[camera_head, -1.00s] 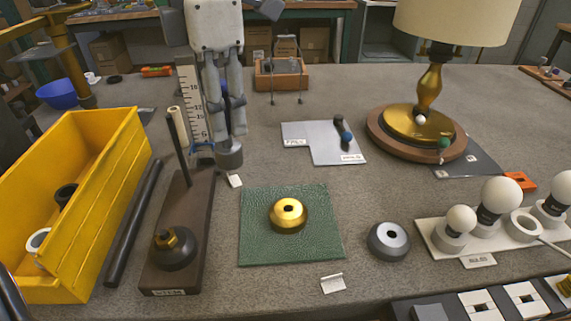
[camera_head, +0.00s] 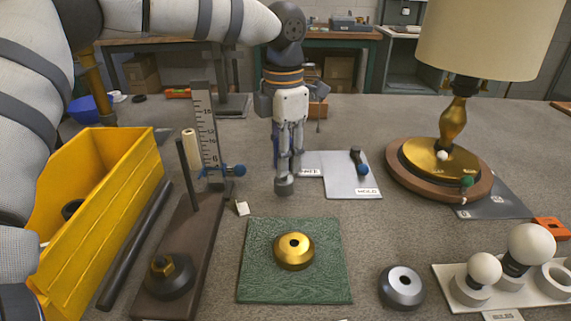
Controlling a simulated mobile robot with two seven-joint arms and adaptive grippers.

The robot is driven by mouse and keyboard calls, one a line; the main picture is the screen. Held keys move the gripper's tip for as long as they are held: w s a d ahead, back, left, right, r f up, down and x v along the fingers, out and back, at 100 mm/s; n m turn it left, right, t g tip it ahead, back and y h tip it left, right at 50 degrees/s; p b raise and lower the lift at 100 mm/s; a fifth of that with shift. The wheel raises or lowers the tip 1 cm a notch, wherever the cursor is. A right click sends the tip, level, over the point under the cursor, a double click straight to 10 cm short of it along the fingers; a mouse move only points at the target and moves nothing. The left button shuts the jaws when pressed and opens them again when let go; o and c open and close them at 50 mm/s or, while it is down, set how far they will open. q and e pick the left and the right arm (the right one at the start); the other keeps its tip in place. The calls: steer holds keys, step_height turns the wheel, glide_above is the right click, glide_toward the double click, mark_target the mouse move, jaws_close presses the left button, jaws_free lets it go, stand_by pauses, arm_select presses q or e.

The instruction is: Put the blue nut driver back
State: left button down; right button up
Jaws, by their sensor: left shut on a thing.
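My left gripper (camera_head: 284,184) hangs down over the table, behind the green mat and left of the grey tool mat, its fingers closed. A narrow blue part (camera_head: 276,150), which looks like the blue nut driver, shows beside the fingers; most of it is hidden by them. The grey tool mat (camera_head: 340,183) has two printed labels and holds a short dark tool with a blue end (camera_head: 360,163). The mat's left part is partly behind my gripper. My right gripper is not in view.
The brass-based lamp (camera_head: 440,160) is at the right. A yellow bin (camera_head: 105,215) and a wooden stem stand (camera_head: 190,245) are at the left. The green mat (camera_head: 320,285) bears a brass cap.

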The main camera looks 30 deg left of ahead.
arm_select(q)
steer(key=shift+f, duration=0.95)
steer(key=shift+s+f, duration=0.1)
steer(key=shift+f, duration=0.05)
steer(key=c, duration=1.2)
jaws_free()
steer(key=shift+c, duration=0.2)
step_height(320, 180, up, 12)
steer(key=shift+r, duration=0.15)
